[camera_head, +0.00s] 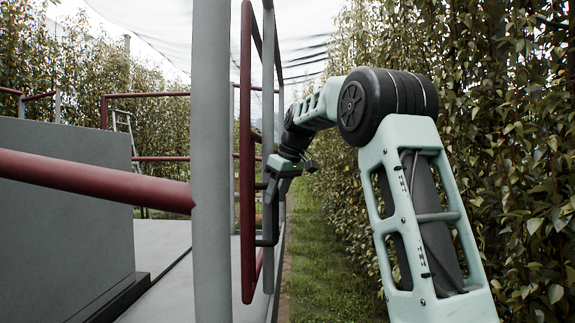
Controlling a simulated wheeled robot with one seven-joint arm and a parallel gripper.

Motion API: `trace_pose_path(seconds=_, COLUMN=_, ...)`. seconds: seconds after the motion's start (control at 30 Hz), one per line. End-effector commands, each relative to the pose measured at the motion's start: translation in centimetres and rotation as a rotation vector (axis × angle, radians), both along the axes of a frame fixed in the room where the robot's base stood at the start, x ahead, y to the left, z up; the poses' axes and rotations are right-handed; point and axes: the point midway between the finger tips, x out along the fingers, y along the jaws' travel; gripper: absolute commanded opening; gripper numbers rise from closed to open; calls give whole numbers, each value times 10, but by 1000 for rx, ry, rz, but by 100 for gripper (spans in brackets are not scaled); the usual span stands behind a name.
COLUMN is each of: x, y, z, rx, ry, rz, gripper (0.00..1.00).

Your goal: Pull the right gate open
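The right gate is a dark red tubular frame (247,150), seen nearly edge-on just beyond a grey upright post (211,160). It slants away from me along the platform's right side. My gripper (264,212) is at the gate's right side, close to the red tube at about mid-height. Dark parts at its end reach toward the tube, one above the other. Whether they touch or close around the gate is too small and too overlapped to tell. My arm comes in from the lower right and bends over to the gate.
A red rail (95,181) runs from the left to the grey post. A grey box-like panel (66,220) stands on the platform floor (165,280). Leafy trees (520,140) line the right. A grass strip (328,265) lies between them and the platform.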

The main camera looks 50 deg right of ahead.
Motion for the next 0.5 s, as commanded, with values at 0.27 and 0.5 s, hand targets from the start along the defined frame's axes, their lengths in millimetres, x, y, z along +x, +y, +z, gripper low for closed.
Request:
trace_pose_path(seconds=0.27, x=-23, y=-4, z=57, rx=-4, ry=-6, rz=-3, gripper=40)
trace_pose_path(seconds=0.5, x=-44, y=-7, z=109, rx=-3, ry=-4, rz=-2, gripper=40)
